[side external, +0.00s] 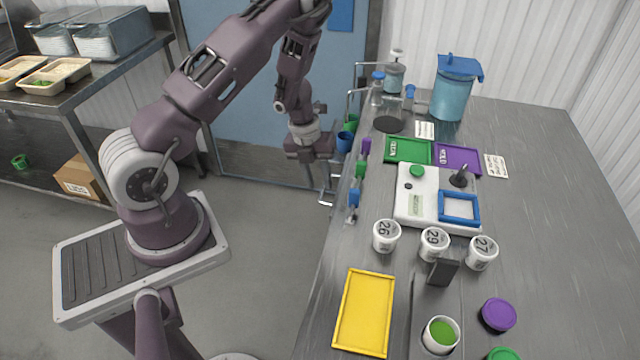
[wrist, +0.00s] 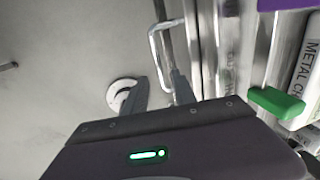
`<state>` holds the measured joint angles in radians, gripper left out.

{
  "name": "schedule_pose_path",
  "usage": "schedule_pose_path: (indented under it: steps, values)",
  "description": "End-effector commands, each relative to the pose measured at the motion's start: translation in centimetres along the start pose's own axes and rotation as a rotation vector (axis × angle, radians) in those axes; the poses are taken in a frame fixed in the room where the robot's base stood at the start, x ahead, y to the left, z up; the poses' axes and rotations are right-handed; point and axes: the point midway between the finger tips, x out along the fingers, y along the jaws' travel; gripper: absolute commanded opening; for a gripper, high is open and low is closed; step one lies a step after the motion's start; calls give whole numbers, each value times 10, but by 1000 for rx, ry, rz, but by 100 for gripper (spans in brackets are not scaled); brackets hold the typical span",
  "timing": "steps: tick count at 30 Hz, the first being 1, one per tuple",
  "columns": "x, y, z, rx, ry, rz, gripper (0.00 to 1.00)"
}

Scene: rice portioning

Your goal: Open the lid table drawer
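The lid table drawer's front cannot be made out; no drawer stands visibly open. A chrome loop handle (side external: 326,198) juts from the left side of the steel table (side external: 560,200), close to my gripper (side external: 318,176). A second loop handle (side external: 348,104) shows farther back on that side. In the wrist view a loop handle (wrist: 153,48) rises just beyond the fingertips of my gripper (wrist: 162,88). The two fingers are apart with a gap between them. I cannot tell whether the handle's lower end lies between them. Nothing is seen held.
Coloured clips and cups line the table's left edge, including a blue cup (side external: 345,141) beside my gripper. A green clip (wrist: 275,103) is at right in the wrist view. A white scale (side external: 412,210), numbered tubs and a yellow tray (side external: 364,312) stand on the table.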

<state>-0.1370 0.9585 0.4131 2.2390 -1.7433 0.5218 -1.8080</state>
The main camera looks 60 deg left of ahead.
Motion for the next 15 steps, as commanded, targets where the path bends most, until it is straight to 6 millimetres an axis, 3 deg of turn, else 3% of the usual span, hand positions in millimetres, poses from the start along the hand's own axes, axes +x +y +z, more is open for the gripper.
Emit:
schedule_pose_path:
  steps: [4,12,15]
  values:
    - [17,0,0,0,1,0,33]
    - [20,-1,1,0,-2,-2,33]
    - [20,-1,1,0,-2,-2,13]
